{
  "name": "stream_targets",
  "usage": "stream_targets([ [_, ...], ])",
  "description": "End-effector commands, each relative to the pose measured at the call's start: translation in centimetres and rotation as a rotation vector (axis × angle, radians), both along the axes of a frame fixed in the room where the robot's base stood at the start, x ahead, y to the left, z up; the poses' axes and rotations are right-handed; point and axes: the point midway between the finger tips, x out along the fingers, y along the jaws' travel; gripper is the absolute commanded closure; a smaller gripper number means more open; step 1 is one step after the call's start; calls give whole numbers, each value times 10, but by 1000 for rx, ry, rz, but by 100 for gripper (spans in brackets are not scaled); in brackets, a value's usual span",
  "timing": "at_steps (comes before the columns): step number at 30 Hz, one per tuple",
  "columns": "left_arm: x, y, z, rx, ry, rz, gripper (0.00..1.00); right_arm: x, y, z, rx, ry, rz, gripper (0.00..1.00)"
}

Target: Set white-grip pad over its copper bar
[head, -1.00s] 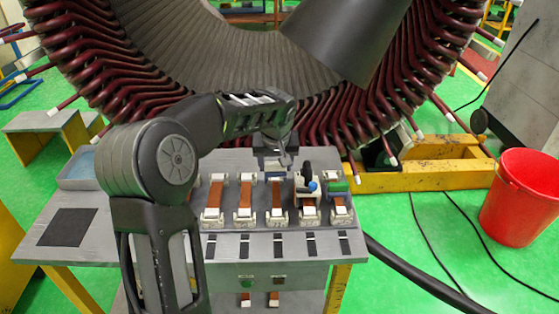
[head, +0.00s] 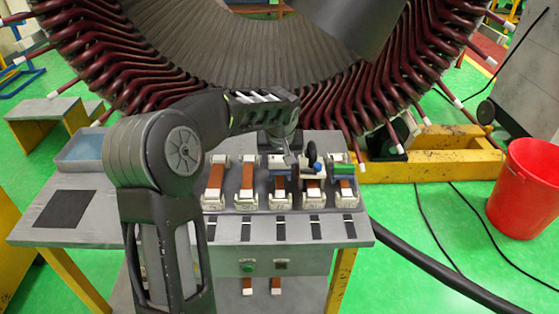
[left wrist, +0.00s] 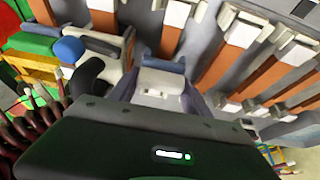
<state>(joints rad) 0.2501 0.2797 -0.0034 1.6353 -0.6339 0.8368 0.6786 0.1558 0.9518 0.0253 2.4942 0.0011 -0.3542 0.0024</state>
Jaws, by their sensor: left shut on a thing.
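My left gripper (head: 285,158) is shut on the white-grip pad (head: 279,168), a small bluish pad with a white grip. In the left wrist view the white grip (left wrist: 160,82) sits between the two fingers. In the head view the pad overlaps the far part of the middle copper bar (head: 280,184), which lies between white end blocks. The bar (left wrist: 171,38) also shows beyond the pad in the left wrist view. I cannot tell whether the pad touches the bar. My right gripper is not in view.
The bar to the right carries a fixture with a black handle (head: 312,151) and blue knob. A green pad (head: 345,170) sits on the rightmost bar. Two bars on the left (head: 215,184) are bare. The large stator (head: 250,70) stands close behind the table (head: 110,232).

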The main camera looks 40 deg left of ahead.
Motion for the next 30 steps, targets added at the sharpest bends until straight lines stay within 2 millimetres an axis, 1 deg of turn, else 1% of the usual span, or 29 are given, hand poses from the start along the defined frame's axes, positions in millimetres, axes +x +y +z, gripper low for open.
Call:
stream_targets([
  [1, 0, 0, -6, 1, -1, 0, 86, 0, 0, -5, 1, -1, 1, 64],
  [4, 0, 0, -9, 1, -1, 0, 86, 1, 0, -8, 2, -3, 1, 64],
  [15, 0, 0, -9, 1, -1, 0, 86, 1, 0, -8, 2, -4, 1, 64],
  [16, 0, 0, -10, 1, -1, 0, 42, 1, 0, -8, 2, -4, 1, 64],
  [25, 0, 0, -10, 0, 0, 0, 18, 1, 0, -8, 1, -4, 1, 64],
  [30, 0, 0, -10, 0, 0, 0, 18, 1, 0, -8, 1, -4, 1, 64],
])
